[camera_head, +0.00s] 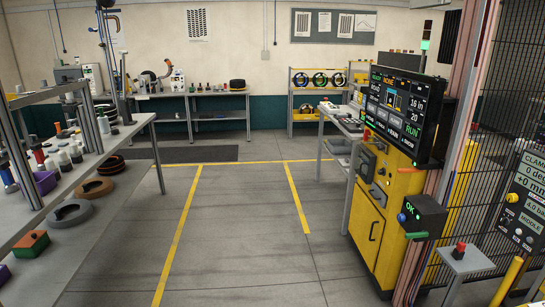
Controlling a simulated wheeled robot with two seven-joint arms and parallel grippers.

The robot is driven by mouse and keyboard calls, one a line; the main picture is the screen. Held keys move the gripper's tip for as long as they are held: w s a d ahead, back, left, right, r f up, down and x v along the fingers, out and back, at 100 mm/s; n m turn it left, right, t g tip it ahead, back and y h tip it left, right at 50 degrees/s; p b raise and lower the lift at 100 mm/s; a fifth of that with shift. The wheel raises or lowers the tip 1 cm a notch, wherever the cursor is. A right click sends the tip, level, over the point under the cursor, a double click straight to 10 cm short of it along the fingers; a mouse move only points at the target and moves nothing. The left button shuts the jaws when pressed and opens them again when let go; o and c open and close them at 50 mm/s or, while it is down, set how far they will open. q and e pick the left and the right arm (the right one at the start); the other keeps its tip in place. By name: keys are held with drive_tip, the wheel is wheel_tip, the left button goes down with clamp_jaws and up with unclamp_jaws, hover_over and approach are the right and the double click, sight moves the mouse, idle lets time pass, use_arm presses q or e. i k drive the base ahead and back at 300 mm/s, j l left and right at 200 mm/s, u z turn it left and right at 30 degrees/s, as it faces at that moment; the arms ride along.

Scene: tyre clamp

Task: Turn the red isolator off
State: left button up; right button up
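I cannot pick out a red isolator for certain. A red knob or button (460,249) stands on a small grey pedestal (466,264) at the lower right. Small red parts also show on the yellow machine cabinet (369,228), just under its screen, but they are too small to make out. The black screen (402,113) above the cabinet reads "RUN" in green at its lower right. A dark box (422,214) beside the cabinet shows a green "OK" and has a blue knob. Neither of my grippers is in view.
A grey-topped shelf (110,150) with rings and bottles runs along the left. A bench (190,92) and a wheel rack (318,80) stand at the back. A mesh fence (500,90) and a clamp panel (524,205) are at the right. The floor between yellow lines is clear.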

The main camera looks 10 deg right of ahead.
sight(367, 133)
drive_tip(key=i, duration=0.9)
drive_tip(key=i+z, duration=0.1)
drive_tip(key=i, duration=0.8)
drive_tip(key=i+j+z, duration=0.1)
drive_tip(key=i, duration=0.85)
drive_tip(key=i+z, duration=0.2)
drive_tip(key=i, duration=0.3)
drive_tip(key=i+z, duration=0.2)
drive_tip(key=i, duration=0.3)
drive_tip(key=i+j+z, duration=0.15)
drive_tip(key=i, duration=0.35)
